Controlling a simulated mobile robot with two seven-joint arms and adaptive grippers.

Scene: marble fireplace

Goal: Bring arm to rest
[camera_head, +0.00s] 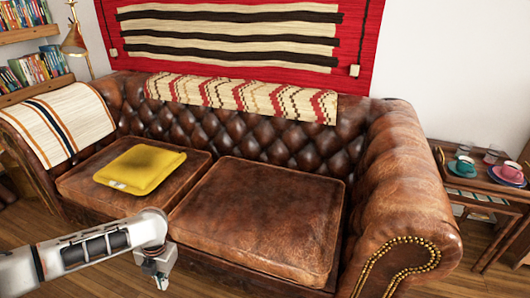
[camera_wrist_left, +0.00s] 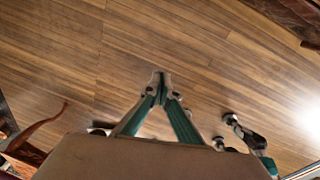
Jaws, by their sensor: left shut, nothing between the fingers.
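My left arm reaches in from the lower left of the head view. Its left gripper (camera_head: 161,280) hangs low in front of the brown leather sofa (camera_head: 256,222), pointing down. In the left wrist view the left gripper's fingertips (camera_wrist_left: 160,82) meet, shut and empty, above the wooden floor (camera_wrist_left: 170,40). My right gripper is not in the head view.
A yellow cushion (camera_head: 140,169) lies on the left seat. A side table (camera_head: 478,183) with cups stands right of the sofa. A lamp (camera_head: 75,42) and bookshelves (camera_head: 36,84) are at the back left. The floor under the gripper looks clear.

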